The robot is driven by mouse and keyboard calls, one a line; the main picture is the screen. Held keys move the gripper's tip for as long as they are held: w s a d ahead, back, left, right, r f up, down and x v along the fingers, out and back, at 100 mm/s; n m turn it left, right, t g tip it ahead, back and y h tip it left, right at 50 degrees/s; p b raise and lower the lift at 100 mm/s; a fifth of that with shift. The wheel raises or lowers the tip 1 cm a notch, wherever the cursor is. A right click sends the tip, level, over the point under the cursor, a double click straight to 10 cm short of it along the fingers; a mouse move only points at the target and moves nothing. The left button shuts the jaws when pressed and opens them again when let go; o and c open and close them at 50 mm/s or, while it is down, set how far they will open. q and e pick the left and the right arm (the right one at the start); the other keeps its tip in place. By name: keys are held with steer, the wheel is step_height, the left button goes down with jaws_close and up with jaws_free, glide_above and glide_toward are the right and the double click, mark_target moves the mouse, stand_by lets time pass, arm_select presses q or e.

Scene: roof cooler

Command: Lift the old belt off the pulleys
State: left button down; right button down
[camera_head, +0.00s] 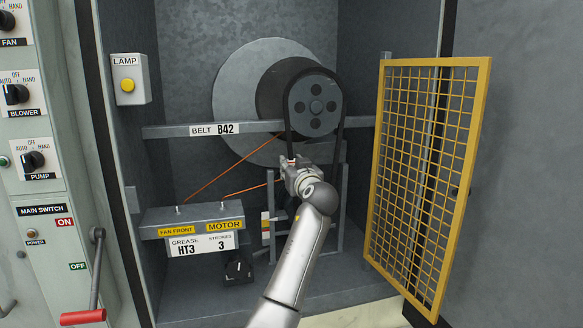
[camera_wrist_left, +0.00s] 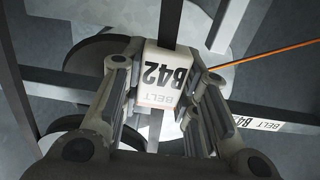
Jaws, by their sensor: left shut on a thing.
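The old belt (camera_head: 287,125) is a dark loop over the upper pulley (camera_head: 316,104), which has several round holes. Its right run (camera_head: 339,135) goes down behind my arm, where the lower end is hidden. My left gripper (camera_head: 291,163) is shut on the belt's left run, below the upper pulley. In the left wrist view a white tag marked "BELT B42" (camera_wrist_left: 167,75) sits between the fingers of my left gripper (camera_wrist_left: 166,100), with a dark belt strip (camera_wrist_left: 168,22) above it. My right gripper is not in view.
A crossbar labelled "BELT B42" (camera_head: 175,131) spans the cabinet. An open yellow mesh guard (camera_head: 483,110) stands at the right. A grey box marked "FAN FRONT" and "MOTOR" (camera_head: 190,212) is lower left, with orange lines rising from it. The main switch handle (camera_head: 97,270) is far left.

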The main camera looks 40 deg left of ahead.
arm_select(q)
steer(key=shift+v, duration=1.85)
steer(key=shift+s+d, duration=0.2)
steer(key=shift+d, duration=0.05)
steer(key=r+b+v, duration=0.1)
steer(key=v, duration=1.1)
stand_by(1.7)
steer(key=shift+f, duration=0.1)
stand_by(0.6)
